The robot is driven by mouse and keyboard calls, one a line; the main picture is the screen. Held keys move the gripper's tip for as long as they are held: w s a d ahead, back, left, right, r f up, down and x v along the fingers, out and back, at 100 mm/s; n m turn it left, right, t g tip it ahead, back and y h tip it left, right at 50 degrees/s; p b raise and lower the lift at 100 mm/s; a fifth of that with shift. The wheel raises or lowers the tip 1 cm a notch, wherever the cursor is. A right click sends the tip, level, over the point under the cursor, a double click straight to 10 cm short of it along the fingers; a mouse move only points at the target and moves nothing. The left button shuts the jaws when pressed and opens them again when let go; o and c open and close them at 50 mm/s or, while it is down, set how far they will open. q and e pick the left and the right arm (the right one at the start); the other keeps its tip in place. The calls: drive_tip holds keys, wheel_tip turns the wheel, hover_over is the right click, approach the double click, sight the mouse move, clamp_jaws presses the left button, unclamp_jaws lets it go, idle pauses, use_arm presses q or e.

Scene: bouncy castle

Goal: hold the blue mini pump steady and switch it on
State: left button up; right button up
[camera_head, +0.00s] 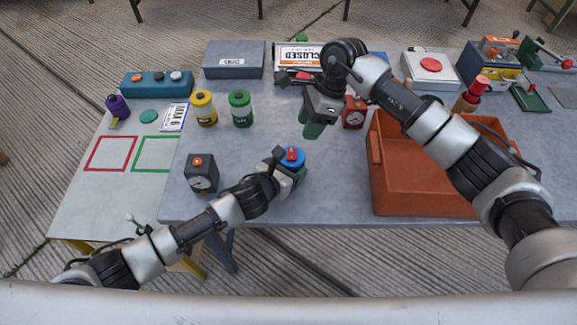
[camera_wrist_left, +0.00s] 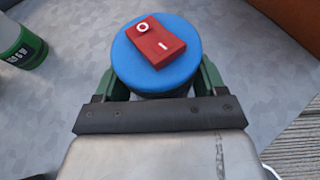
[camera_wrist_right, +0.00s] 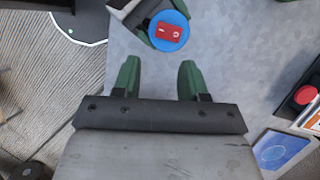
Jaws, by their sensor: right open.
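The blue mini pump (camera_head: 297,154) stands upright on the grey table, with a red rocker switch (camera_wrist_left: 155,42) on its round top. The switch is marked with a circle and a bar; I cannot tell which side is pressed. My left gripper (camera_head: 289,168) has its green fingers on both sides of the pump's body, closed on it, in the left wrist view (camera_wrist_left: 157,78). My right gripper (camera_head: 315,128) is open and empty, above the table behind the pump. The right wrist view shows the pump top (camera_wrist_right: 168,31) beyond its open fingers (camera_wrist_right: 158,77).
An orange crate (camera_head: 378,187) stands to the right of the pump. A dark box with an orange button (camera_head: 200,174) is to the left. Yellow (camera_head: 203,108) and green (camera_head: 240,108) jars stand behind it. A red gauge (camera_head: 354,112) is near my right gripper.

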use_arm(q)
drive_tip(key=c, duration=0.5)
drive_tip(key=shift+c, duration=0.2)
use_arm(e)
drive_tip(key=shift+c, duration=0.9)
drive_tip(key=shift+r+m, duration=0.1)
drive_tip(key=shift+m, duration=0.4)
drive_tip(key=c, duration=0.5)
drive_tip(key=shift+r+m, duration=0.1)
drive_tip(key=shift+m, duration=0.6)
clamp_jaws()
drive_tip(key=r+m, duration=0.2)
drive_tip(key=m, duration=0.9)
drive_tip(key=r+m+t, duration=0.1)
drive_tip(key=m, duration=1.1)
drive_tip(key=s+r+m, duration=0.1)
drive_tip(key=r+m, duration=0.1)
drive_tip(key=m, duration=1)
drive_tip(key=shift+a+r+h, duration=0.15)
drive_tip(key=shift+r+h, duration=0.15)
drive_tip(key=shift+r, duration=0.05)
